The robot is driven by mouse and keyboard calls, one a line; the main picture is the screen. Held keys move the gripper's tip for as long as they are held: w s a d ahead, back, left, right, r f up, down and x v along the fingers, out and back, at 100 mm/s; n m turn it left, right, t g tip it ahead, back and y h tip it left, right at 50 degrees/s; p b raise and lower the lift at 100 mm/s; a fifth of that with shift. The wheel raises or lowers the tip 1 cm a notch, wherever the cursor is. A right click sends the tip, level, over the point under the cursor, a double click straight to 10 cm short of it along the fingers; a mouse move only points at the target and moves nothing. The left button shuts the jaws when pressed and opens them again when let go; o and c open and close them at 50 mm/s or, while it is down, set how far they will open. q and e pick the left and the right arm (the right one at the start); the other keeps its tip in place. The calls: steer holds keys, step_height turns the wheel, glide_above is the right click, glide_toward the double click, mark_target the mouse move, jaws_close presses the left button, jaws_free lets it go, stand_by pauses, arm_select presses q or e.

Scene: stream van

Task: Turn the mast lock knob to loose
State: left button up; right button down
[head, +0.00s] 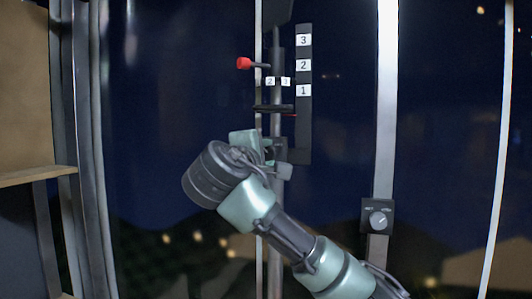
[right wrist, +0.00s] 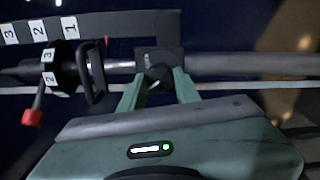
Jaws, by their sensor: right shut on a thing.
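The mast (head: 275,110) is a grey vertical pole with a dark clamp on it. The mast lock knob (right wrist: 158,76) is a small dark knob on the clamp block (right wrist: 160,58). My right gripper (right wrist: 158,88) has its two pale green fingers on either side of the knob and is shut on it. The knob's marking cannot be read. My left gripper is not in view.
A red-tipped lever (head: 243,63) sticks out left of the mast, above my gripper. A dark plate numbered 1 to 3 (head: 304,78) stands beside the mast. A dial box (head: 378,218) is on the right post (head: 387,100). A wooden shelf (head: 35,176) is at left.

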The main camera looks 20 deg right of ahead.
steer(key=shift+f+n, duration=0.1)
steer(key=shift+n, duration=0.4)
steer(key=c, duration=1)
jaws_free()
steer(key=shift+a, duration=0.1)
steer(key=b+v, duration=0.2)
steer(key=v, duration=0.5)
steer(key=shift+s+a, duration=0.25)
steer(key=shift+s, duration=0.1)
